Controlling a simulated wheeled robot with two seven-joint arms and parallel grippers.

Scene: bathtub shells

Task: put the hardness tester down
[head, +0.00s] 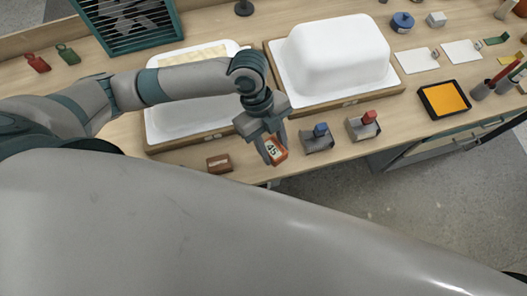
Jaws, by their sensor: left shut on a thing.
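The hardness tester (278,151) is a small orange-red device with a light face reading "45". My left gripper (271,152) is shut on it at the table's front edge, in front of the two white shells. Its fingers cover part of the tester. I cannot tell whether the tester touches the tabletop. Just right of it stand a grey holder with a blue-topped piece (319,138) and a grey holder with a red-topped piece (364,125). My right gripper is not in view.
A large white shell (338,50) sits on a wooden base at the back. Another white shell (170,118) lies partly behind my left arm. A brown block (219,163) is left of the gripper. An orange pad (445,98) lies at right.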

